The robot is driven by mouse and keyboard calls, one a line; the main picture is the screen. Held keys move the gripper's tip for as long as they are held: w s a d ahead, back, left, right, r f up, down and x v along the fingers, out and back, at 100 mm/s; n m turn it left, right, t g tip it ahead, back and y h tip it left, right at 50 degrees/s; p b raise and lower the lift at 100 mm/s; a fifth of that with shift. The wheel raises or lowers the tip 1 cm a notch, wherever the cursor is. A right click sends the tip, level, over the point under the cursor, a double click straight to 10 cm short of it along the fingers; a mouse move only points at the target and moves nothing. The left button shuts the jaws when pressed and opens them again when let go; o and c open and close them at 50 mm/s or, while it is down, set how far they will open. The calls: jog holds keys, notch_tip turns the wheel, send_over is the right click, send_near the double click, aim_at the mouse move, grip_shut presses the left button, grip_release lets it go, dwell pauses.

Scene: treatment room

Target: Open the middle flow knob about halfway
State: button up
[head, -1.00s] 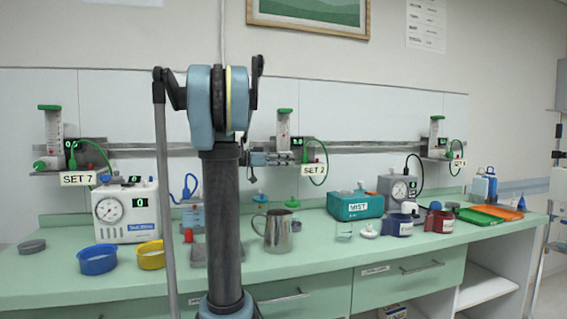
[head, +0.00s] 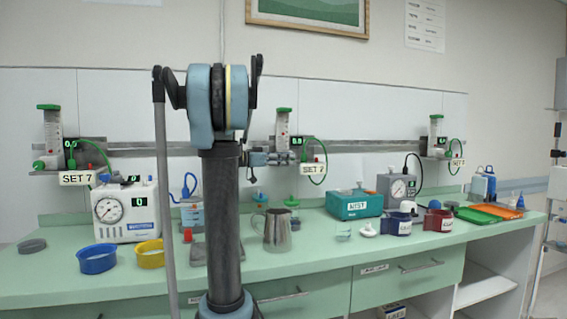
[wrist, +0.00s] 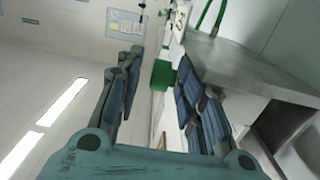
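The middle flow meter (head: 283,125) is a clear upright tube with a green top on the wall rail, above the SET 2 label (head: 313,169). A small display (head: 299,142) beside it glows green; its digits look like zeros. My gripper (head: 285,158) is at the meter's lower left and hides its knob in the head view. In the wrist view, a green knob (wrist: 163,75) shows between the fingertips of my gripper (wrist: 158,76). The fingers are apart. A gap shows on the knob's left; the right finger is close, and I cannot tell if it touches.
Similar meters stand left (head: 53,135) and right (head: 436,135) on the rail. A green hose (head: 318,155) hangs right of the middle meter. A metal jug (head: 277,230) and a teal box (head: 354,204) stand on the counter below. A grey bracket (wrist: 245,75) is close to the right finger.

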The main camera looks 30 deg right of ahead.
jog(key=v, duration=1.2)
jog(key=shift+s+a, duration=0.1)
